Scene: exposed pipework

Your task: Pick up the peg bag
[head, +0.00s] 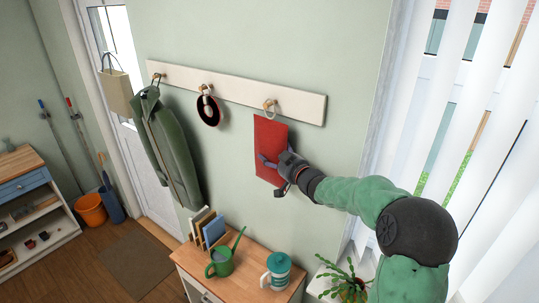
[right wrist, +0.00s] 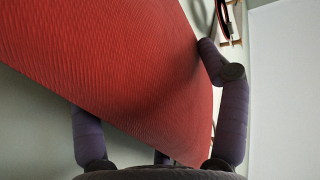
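The peg bag appears to be the flat red bag (head: 269,142) hanging from the right-hand peg of the wall rail. In the right wrist view the ribbed red bag (right wrist: 120,70) fills the upper left and middle. My right gripper (head: 276,164) is at the bag's lower right edge. In the right wrist view my right gripper (right wrist: 150,95) has its fingers spread, with the bag's edge between them. One finger is on the right side of the bag, and the others are partly hidden behind it. My left gripper is not in view.
The cream rail (head: 236,90) also holds a green coat (head: 168,145) and a dark round item (head: 209,110). Below stands a cabinet (head: 240,265) with a green watering can (head: 222,260), a teal-and-white canister (head: 277,270) and several books. A plant (head: 350,285) and window blinds (head: 460,120) are at right.

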